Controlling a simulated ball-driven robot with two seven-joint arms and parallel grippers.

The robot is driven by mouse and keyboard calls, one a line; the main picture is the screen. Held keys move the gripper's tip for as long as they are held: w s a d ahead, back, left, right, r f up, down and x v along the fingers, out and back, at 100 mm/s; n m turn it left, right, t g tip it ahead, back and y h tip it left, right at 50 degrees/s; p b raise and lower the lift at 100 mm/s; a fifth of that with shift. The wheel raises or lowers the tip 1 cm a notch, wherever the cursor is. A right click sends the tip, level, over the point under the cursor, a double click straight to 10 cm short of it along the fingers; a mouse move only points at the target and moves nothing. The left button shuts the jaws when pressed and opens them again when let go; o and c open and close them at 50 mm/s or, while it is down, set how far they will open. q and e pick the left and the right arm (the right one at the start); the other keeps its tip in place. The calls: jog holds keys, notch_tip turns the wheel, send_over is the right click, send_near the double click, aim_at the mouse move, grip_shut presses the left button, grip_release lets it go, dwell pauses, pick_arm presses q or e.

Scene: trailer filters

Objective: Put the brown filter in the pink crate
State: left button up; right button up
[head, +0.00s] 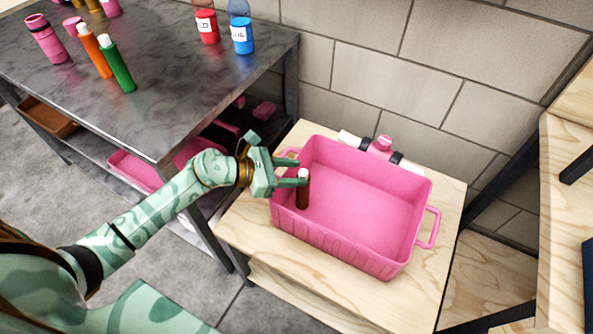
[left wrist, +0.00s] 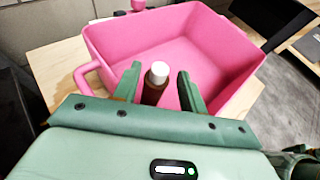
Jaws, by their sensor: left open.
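The brown filter (head: 303,192) is a dark brown cylinder with a white cap. It is upright inside the opening of the pink crate (head: 345,252), near its left end. My left gripper (head: 297,172) is over the crate's left side, open, with the filter's top between its fingers. In the left wrist view the filter (left wrist: 153,92) shows between the two spread green fingers, with the pink crate (left wrist: 232,100) around and beyond it. The filter's lower end is hidden in that view, and I cannot tell whether it rests on the crate floor. My right gripper is not in view.
The crate stands on a light wooden table (head: 252,232) against a block wall. A dark metal table (head: 150,112) at left holds orange (head: 97,57), green (head: 120,70), red (head: 207,30) and blue (head: 242,38) items.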

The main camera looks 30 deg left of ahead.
pick_arm(q)
jog(key=p+v, duration=0.2)
jog(key=v, duration=0.8)
jog(key=shift+s+a, duration=0.25)
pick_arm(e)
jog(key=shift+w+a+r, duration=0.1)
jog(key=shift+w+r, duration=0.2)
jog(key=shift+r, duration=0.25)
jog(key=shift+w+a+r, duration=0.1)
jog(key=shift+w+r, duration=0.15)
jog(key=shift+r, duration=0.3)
